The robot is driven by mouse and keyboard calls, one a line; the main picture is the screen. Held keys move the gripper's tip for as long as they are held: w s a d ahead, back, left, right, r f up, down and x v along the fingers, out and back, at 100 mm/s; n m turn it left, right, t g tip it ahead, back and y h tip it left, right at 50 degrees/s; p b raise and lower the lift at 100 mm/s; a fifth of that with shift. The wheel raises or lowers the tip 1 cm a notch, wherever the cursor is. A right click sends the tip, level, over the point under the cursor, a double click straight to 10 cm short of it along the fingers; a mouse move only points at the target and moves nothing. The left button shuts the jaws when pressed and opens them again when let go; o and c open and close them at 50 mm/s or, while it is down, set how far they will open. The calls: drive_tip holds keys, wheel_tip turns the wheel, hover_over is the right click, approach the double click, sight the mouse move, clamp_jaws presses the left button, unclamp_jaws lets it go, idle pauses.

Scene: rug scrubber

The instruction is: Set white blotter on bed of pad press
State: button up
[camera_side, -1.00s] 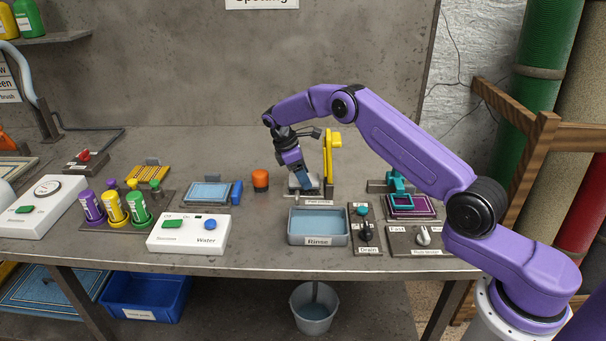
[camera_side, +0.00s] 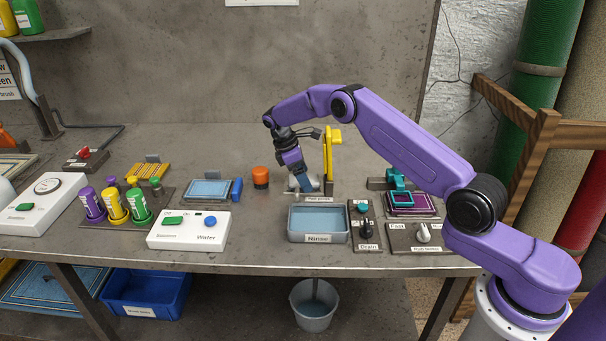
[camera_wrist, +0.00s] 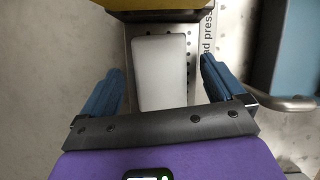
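The white blotter (camera_wrist: 160,75) lies flat on the perforated grey bed (camera_wrist: 196,36) of the pad press in the wrist view. The yellow press part (camera_side: 333,158) rises behind the bed in the side view, and its edge shows at the top of the wrist view (camera_wrist: 165,12). My gripper (camera_wrist: 160,70) is over the bed. Its blue fingers stand either side of the blotter with a visible gap on each side, so it is open. In the side view my gripper (camera_side: 302,183) is low at the press and hides most of the blotter. The blotter's near end is hidden by my gripper body.
The Rinse basin (camera_side: 318,225) stands just in front of the press. An orange-topped jar (camera_side: 260,177) is to its left, and a teal clamp device (camera_side: 397,182) to its right. The drain switch panel (camera_side: 366,228) is at front right. Bench behind the press is clear.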

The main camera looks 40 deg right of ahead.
drive_tip(key=shift+r, duration=0.1)
drive_tip(key=v, duration=1.1)
drive_tip(key=shift+a+r, duration=0.15)
drive_tip(key=shift+r, duration=0.2)
drive_tip(key=shift+w, duration=0.1)
drive_tip(key=shift+o, duration=0.4)
